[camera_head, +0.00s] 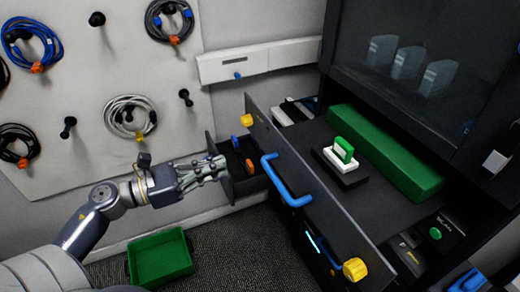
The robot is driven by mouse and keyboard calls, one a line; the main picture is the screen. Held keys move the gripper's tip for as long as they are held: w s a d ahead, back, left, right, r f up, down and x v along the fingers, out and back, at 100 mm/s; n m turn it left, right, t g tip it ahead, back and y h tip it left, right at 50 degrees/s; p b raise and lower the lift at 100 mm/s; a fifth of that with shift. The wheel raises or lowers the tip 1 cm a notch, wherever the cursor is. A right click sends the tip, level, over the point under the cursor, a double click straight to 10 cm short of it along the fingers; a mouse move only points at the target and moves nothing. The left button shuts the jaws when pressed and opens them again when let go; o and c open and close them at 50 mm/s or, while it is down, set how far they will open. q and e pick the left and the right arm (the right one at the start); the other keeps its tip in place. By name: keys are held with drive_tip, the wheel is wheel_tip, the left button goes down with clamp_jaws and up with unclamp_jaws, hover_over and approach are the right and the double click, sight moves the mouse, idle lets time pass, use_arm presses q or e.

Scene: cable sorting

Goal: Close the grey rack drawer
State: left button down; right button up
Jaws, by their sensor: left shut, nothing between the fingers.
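The dark grey rack drawer (326,222) stands out from the black rack, its long front panel facing left. It has a blue bar handle (284,187) and a yellow knob at each end, the far one (248,120) and the near one (355,269). My left gripper (222,166) is shut and empty, left of the drawer front and apart from its handle. Its fingertips are at the left edge of a small dark bin (232,187); I cannot tell if they touch it. My right gripper is not in view.
The bin holds blue and orange pieces. Behind the drawer front are a green block (398,160) and a green-and-white switch (344,150). Coiled cables hang on the wall panel (75,85). A green tray (160,260) lies on the carpet, which is clear to its right.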

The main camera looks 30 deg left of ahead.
use_arm(q)
drive_tip(key=p+x, duration=0.4)
drive_tip(key=x, duration=0.6)
drive_tip(key=shift+w+d+r+p, duration=0.1)
drive_tip(key=shift+w+r+p, duration=0.05)
drive_tip(key=shift+w+p, duration=0.2)
drive_tip(key=shift+w+d, duration=0.35)
approach(342, 127)
drive_tip(key=shift+b+x, duration=0.35)
drive_tip(key=shift+x, duration=0.75)
drive_tip(key=b+x, duration=0.1)
drive_tip(key=x, duration=0.4)
drive_tip(key=b+x, duration=0.1)
drive_tip(key=x, duration=0.4)
drive_tip(key=shift+w+d+f+b, duration=0.25)
drive_tip(key=shift+w+b, duration=0.05)
drive_tip(key=shift+b, duration=0.05)
drive_tip(key=shift+r, duration=0.25)
drive_tip(key=shift+a, duration=0.1)
